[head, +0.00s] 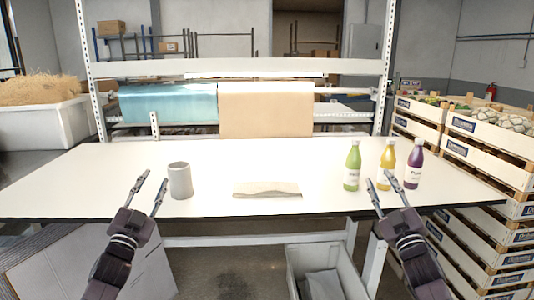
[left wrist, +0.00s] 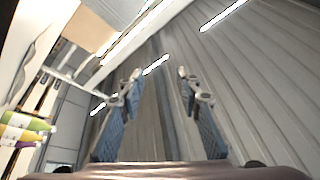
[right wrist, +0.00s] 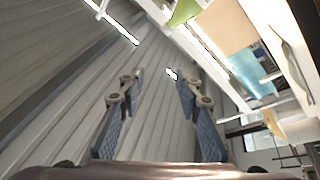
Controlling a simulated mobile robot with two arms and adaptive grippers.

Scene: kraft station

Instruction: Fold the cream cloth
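The cream cloth (head: 267,189) lies on the white table (head: 110,170) near the middle of its front edge. It looks like a flat rectangle with a wavy raised ridge along its front part. My left gripper (head: 152,180) is open and empty, left of the cloth near the grey cup. My right gripper (head: 379,180) is open and empty, right of the cloth near the bottles. Neither gripper touches the cloth. The wrist views also show the left gripper (left wrist: 158,75) and the right gripper (right wrist: 160,75) with fingers apart.
A grey cup (head: 180,181) stands left of the cloth. Green (head: 352,167), yellow (head: 387,160) and purple (head: 414,166) bottles stand at the right. Brown paper (head: 265,112) and teal (head: 168,104) rolls hang behind. Stacked crates (head: 480,160) flank the table's right side. Table around the cloth is clear.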

